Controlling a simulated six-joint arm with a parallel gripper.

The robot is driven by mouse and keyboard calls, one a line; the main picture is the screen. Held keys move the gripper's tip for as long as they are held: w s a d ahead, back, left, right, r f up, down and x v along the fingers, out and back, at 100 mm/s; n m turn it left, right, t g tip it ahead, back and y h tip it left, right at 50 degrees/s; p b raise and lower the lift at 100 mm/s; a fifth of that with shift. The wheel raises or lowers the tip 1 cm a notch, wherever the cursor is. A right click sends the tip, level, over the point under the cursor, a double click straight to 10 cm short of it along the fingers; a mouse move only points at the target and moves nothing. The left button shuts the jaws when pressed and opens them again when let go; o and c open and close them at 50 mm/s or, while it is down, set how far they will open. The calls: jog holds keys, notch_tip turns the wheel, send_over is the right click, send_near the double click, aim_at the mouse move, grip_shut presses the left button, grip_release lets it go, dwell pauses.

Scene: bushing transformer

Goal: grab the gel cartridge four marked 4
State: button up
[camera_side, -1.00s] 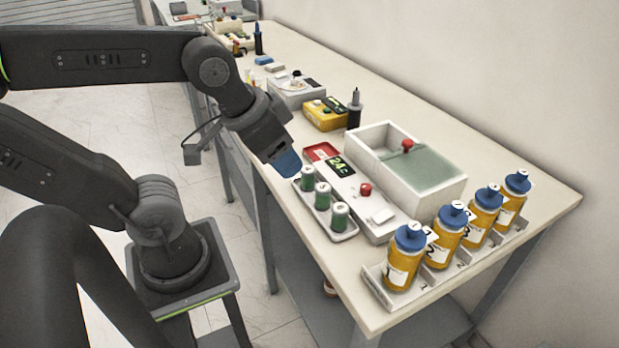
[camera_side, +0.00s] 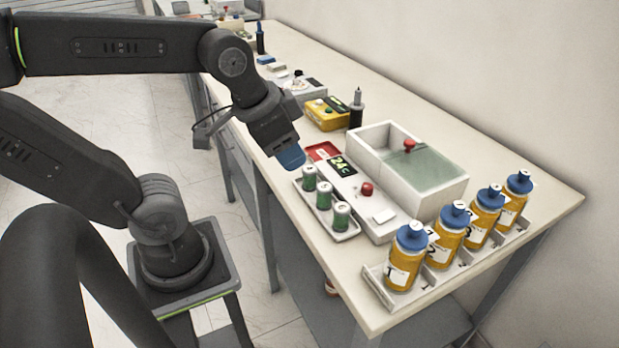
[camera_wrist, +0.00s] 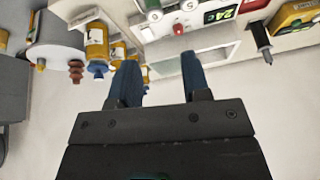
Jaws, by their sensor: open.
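Several orange bottles with blue caps stand upright in a row in a white rack (camera_side: 378,289) at the table's near right end. Labels on the nearer ones read 1 and 2. The bottle at the far end of the row (camera_side: 511,205), fourth from the near end, has a label too small to read. My gripper (camera_side: 291,157) has blue fingers and hangs above the table's left edge, well left of the bottles, pointing down and right. In the wrist view its two fingers (camera_wrist: 160,75) are apart with nothing between them. Some bottles (camera_wrist: 97,48) show past the left finger, partly hidden.
A tray (camera_side: 344,236) of green cylinders stands below and right of my gripper. A white device (camera_side: 378,232) with a green display and red knob and an open white bath (camera_side: 452,195) lie between it and the bottles. A dark upright tool (camera_side: 355,112) stands behind.

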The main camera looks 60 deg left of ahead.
jog(key=w+a+f+m+g, duration=0.1)
jog(key=w+a+m+g, duration=0.2)
jog(key=w+a+m, duration=0.35)
jog(key=m+g, duration=0.2)
jog(key=m, duration=0.5)
send_over(310, 169)
notch_tip(310, 169, down, 4)
notch_tip(310, 169, down, 13)
jog(key=shift+a+f, duration=0.1)
jog(key=shift+f, duration=0.05)
jog(key=c, duration=0.6)
